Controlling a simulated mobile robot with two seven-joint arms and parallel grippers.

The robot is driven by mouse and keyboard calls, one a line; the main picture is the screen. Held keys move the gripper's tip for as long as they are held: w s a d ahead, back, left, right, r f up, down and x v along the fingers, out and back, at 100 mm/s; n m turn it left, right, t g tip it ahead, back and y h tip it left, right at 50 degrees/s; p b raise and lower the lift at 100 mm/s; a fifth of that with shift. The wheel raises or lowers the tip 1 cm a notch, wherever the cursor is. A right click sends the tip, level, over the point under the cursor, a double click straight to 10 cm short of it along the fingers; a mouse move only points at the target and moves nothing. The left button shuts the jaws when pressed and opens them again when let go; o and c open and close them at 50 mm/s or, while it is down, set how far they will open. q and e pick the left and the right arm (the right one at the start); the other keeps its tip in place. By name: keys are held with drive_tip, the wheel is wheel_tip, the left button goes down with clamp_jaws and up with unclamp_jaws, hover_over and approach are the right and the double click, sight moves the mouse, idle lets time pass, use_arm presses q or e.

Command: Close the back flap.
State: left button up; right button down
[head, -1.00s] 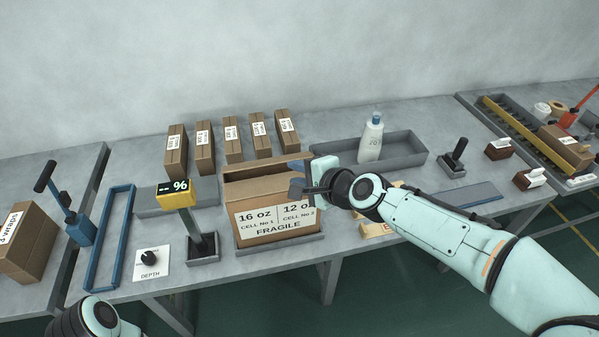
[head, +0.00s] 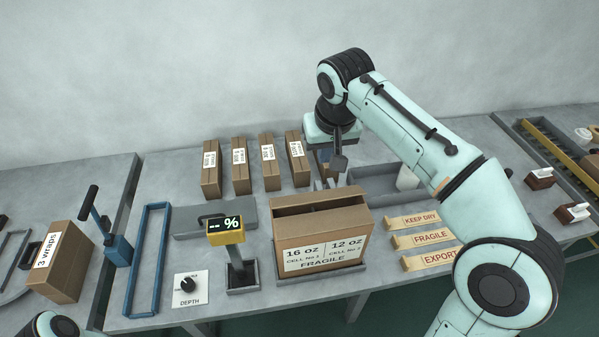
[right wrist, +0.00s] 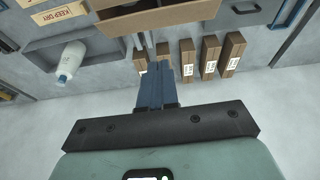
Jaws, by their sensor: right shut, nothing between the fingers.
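The brown carton (head: 322,245), labelled 16 oz, 12 oz and FRAGILE, stands in a low grey tray (head: 322,268) at the bench front. Its back flap (head: 320,195) stands raised along the rear edge. A dark gap shows between it and the top in front. The carton also shows at the top of the right wrist view (right wrist: 158,14). My left gripper is out of view.
Several small brown boxes (head: 240,166) stand behind, close to my right gripper. A white bottle (right wrist: 72,58) lies in view in the grey bin (right wrist: 48,45). A yellow display (head: 225,232) stands left of the carton; label strips (head: 428,238) lie right of it.

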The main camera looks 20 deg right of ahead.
drive_tip(key=b, duration=0.1)
hover_over(320, 198)
wheel_tip(320, 198, down, 9)
drive_tip(key=shift+w+d+f, duration=0.1)
drive_tip(key=shift+f, duration=0.05)
drive_tip(key=f, duration=0.1)
drive_tip(key=s+f+b, duration=0.1)
drive_tip(key=f, duration=0.1)
drive_tip(key=shift+f, duration=0.1)
drive_tip(key=shift+s+a+f, duration=0.2)
drive_tip(key=shift+s+f, duration=0.05)
drive_tip(key=shift+s, duration=0.05)
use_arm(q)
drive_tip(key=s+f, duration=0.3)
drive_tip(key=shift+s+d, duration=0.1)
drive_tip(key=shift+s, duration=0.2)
use_arm(e)
drive_tip(key=shift+w, duration=0.15)
